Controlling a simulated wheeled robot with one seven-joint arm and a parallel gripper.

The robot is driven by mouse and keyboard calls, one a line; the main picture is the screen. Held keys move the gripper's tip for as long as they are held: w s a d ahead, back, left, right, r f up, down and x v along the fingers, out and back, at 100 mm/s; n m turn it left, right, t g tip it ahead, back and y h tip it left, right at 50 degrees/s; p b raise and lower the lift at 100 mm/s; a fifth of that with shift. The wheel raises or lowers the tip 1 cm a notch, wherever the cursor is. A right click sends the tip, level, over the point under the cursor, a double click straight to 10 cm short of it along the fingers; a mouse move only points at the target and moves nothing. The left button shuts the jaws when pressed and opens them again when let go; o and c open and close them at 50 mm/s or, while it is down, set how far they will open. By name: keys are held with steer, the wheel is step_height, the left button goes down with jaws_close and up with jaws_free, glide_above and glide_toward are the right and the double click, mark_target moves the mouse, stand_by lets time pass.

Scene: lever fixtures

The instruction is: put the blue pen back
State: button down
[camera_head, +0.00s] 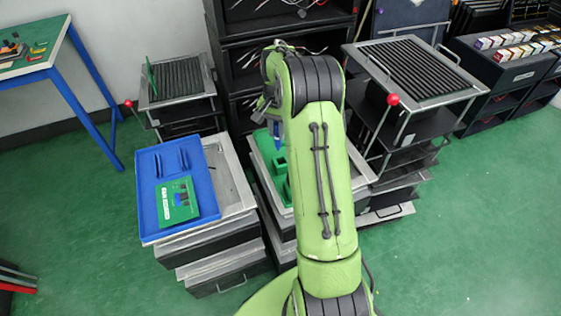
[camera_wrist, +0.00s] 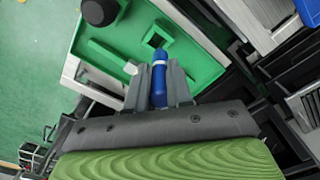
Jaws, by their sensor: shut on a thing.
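The blue pen (camera_wrist: 159,82) is between the two grey fingers of my gripper (camera_wrist: 158,76), which is shut on it. Its blue tip end points toward the green holder board (camera_wrist: 110,55). The board has a raised square block with a dark square opening (camera_wrist: 155,41), close beyond the pen's end. In the head view, a small blue part of the pen (camera_head: 277,129) shows just above the green holder (camera_head: 280,165). My arm hides much of the holder and gripper there. I cannot tell whether the pen touches the block.
A blue tray (camera_head: 150,217) with a green box (camera_head: 178,201) sits on the stand to the left. Lever fixtures with red knobs (camera_head: 393,99) stand behind on both sides. A dark round object (camera_wrist: 100,11) rises from the board in the wrist view. Open green floor lies right.

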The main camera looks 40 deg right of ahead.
steer(key=shift+d+m, duration=0.3)
steer(key=shift+d, duration=0.25)
step_height(320, 180, down, 10)
steer(key=b, duration=0.3)
steer(key=shift+b, duration=0.3)
steer(key=shift+r, duration=0.15)
steer(key=shift+s, duration=0.1)
steer(key=c, duration=1)
jaws_free()
